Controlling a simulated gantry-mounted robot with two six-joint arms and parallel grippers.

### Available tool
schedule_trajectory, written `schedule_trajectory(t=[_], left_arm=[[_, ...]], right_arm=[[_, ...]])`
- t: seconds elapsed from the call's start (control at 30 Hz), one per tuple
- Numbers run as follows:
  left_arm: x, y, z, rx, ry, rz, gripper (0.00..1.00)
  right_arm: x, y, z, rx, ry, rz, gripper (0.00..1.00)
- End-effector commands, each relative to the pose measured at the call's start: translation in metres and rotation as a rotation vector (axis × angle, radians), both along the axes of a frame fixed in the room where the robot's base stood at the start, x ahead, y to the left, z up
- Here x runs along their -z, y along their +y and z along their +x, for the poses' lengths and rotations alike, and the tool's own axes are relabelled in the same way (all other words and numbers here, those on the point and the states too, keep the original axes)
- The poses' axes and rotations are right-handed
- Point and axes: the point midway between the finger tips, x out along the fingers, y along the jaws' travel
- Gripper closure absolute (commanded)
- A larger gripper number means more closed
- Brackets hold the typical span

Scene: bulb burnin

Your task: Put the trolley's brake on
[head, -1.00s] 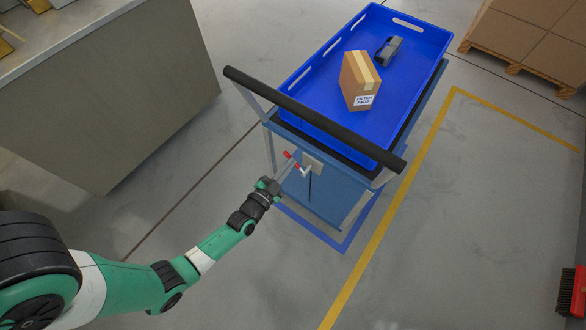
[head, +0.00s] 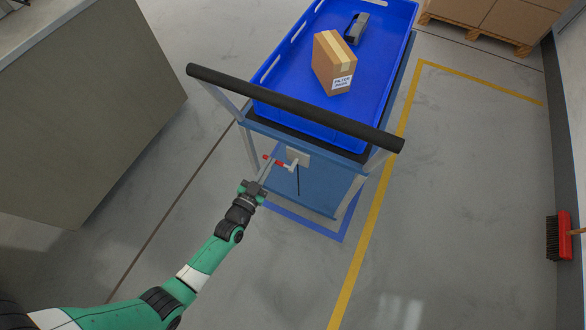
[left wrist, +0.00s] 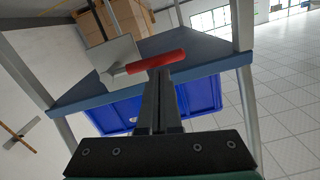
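The trolley (head: 310,187) is blue with grey posts and a black push bar (head: 290,108). Its brake lever (head: 274,161) has a red grip and a pale arm, mounted at a pale plate (head: 299,156) on the near end panel. My left gripper (head: 267,168) is at the red grip, its fingers pointing at the trolley. In the left wrist view, the red grip (left wrist: 155,62) lies crosswise at the tips of my left gripper (left wrist: 160,75). The fingers look together, with the grip across their ends rather than clearly between them. My right gripper is not in view.
A blue tray (head: 388,75) on the trolley holds a cardboard box (head: 333,65) and a dark grey object (head: 356,28). A grey counter (head: 90,110) stands left. Yellow floor lines (head: 372,210) run right of the trolley. A red brush (head: 565,236) is far right. Cartons stand on a pallet behind.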

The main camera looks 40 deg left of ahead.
Motion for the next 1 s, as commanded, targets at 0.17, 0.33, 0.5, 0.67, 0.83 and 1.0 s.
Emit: schedule_trajectory(t=[0.17,0.33,0.5,0.67,0.83,1.0], left_arm=[[0.000,0.000,0.000,0.000,0.000,0.000,1.00],[0.000,0.000,0.000,0.000,0.000,0.000,1.00],[-0.003,0.000,0.000,0.000,0.000,0.000,1.00],[-0.023,-0.001,-0.002,0.000,0.000,0.000,1.00],[-0.046,-0.005,-0.015,0.001,0.004,0.000,1.00],[-0.045,-0.017,-0.056,0.002,0.005,0.000,1.00]], right_arm=[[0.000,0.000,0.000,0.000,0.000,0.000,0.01],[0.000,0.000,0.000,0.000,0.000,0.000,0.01],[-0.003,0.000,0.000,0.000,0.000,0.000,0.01],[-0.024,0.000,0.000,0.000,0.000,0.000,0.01],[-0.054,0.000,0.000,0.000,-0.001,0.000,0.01],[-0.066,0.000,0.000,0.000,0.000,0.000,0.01]])
